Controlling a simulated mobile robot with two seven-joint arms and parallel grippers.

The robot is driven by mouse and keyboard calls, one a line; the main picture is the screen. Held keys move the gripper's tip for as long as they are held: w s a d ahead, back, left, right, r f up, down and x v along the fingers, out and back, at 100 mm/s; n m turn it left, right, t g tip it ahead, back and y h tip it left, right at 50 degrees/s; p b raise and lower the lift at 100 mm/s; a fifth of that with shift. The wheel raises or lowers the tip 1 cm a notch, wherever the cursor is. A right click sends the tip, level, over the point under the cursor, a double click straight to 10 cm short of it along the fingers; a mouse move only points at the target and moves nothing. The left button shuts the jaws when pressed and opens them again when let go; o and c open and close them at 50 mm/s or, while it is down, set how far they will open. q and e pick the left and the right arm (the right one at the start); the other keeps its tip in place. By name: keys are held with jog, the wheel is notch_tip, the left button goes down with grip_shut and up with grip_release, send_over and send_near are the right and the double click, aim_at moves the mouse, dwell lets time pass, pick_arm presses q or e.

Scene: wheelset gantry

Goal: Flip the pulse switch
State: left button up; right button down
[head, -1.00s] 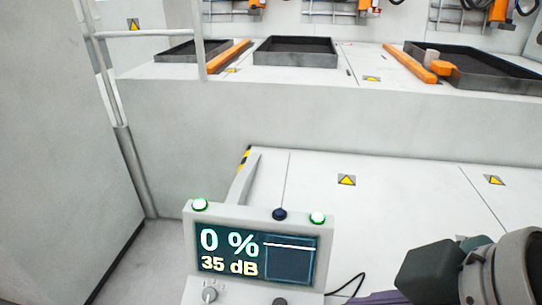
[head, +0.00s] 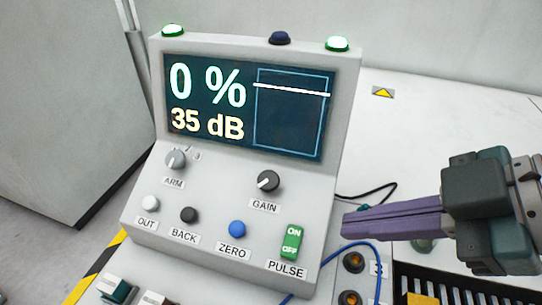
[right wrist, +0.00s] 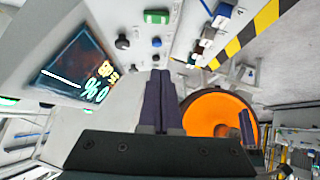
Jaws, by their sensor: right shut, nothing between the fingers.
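The pulse switch (head: 292,243) is a green rocker marked ON and OFF, above the PULSE label at the lower right of the grey control console (head: 345,110). It also shows in the right wrist view (right wrist: 156,17) near the top. My right gripper (head: 346,222) is shut and empty, its purple fingers pointing left, just right of the switch in the head view and apart from it. In the right wrist view its fingertips (right wrist: 160,74) point up toward the console face. The console screen (head: 245,105) reads 0 % and 35 dB. My left gripper is not in view.
ARM (head: 175,160) and GAIN (head: 268,181) knobs and the OUT, BACK and ZERO (head: 237,229) buttons sit near the switch. A blue cable (head: 376,262) loops below my right gripper. An orange round object (right wrist: 215,120) shows in the right wrist view.

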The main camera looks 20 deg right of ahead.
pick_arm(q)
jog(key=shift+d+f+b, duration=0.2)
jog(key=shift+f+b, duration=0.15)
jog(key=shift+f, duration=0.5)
pick_arm(e)
jog(key=shift+d+f, duration=0.5)
jog(key=shift+f, duration=0.3)
jog(key=shift+w+a+f, duration=0.1)
jog(key=b, duration=0.2)
send_over(292, 242)
jog(key=s, duration=0.3)
jog(key=f, duration=0.7)
jog(key=shift+w+a, duration=0.1)
jog(key=shift+a, duration=0.15)
jog(key=f, duration=0.1)
jog(key=f+b, duration=0.1)
jog(key=shift+w+d+f, duration=0.15)
jog(key=shift+d+f, duration=0.15)
jog(key=shift+w+d+f, duration=0.1)
jog(key=shift+w+f, duration=0.05)
jog(key=shift+f, duration=0.4)
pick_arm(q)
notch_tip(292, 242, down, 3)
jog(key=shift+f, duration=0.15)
